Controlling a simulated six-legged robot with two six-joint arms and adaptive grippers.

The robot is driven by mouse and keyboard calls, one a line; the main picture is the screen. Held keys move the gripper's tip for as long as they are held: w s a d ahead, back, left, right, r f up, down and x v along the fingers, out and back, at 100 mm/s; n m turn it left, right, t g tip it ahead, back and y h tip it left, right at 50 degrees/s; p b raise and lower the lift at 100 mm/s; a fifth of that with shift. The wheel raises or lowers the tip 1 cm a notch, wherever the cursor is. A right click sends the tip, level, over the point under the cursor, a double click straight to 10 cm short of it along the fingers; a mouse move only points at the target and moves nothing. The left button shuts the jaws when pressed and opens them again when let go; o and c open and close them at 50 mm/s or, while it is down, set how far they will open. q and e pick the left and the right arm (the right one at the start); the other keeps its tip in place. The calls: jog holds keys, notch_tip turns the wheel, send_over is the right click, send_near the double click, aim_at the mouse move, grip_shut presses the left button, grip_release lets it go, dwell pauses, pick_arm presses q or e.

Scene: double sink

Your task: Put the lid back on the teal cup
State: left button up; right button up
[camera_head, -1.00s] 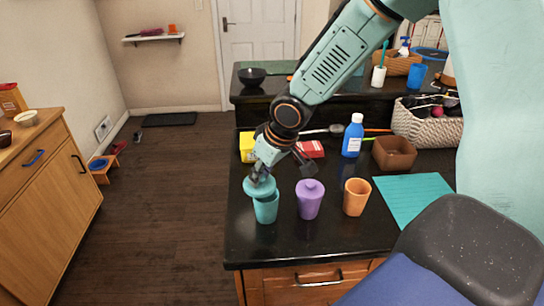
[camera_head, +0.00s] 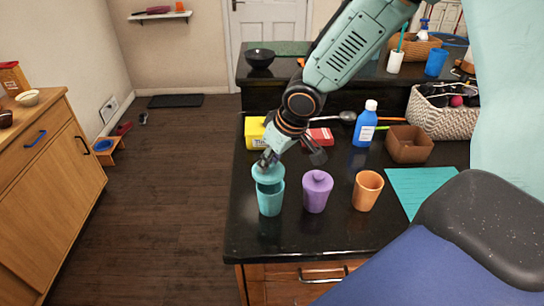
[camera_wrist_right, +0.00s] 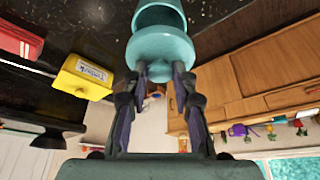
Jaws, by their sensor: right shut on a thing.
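The teal cup (camera_head: 270,200) stands upright at the left of the dark counter. My right gripper (camera_head: 268,160) is above it, shut on the teal lid (camera_head: 268,174). The lid is held just over the cup's mouth and hides part of the rim. In the right wrist view my fingertips (camera_wrist_right: 160,72) grip the lid's knob, and the lid (camera_wrist_right: 162,48) is in front of the cup (camera_wrist_right: 158,14). The cup's open inside still shows there, so the lid is not seated. My left gripper is not in view.
A lidded purple cup (camera_head: 316,192) and an open orange cup (camera_head: 367,190) stand to the right. Behind are a yellow box (camera_head: 255,132), a red box (camera_head: 319,136), a blue bottle (camera_head: 365,124) and a brown bowl (camera_head: 408,145). A teal mat (camera_head: 425,187) lies at right.

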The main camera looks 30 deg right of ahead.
aim_at(273, 171)
jog(key=shift+s+f+b, duration=0.2)
jog(key=shift+f+b, duration=0.35)
jog(key=shift+f, duration=0.35)
jog(key=shift+s+d+f+b, duration=0.15)
jog(key=shift+d+f+b, duration=0.05)
jog(key=shift+f+b, duration=0.5)
jog(key=shift+w+f+b, duration=0.2)
jog(key=shift+f+b, duration=0.35)
jog(key=shift+w+a+f, duration=0.1)
jog(key=shift+w, duration=0.05)
jog(key=shift+s, duration=0.3)
jog(key=shift+w, duration=0.15)
jog(key=shift+w, duration=0.15)
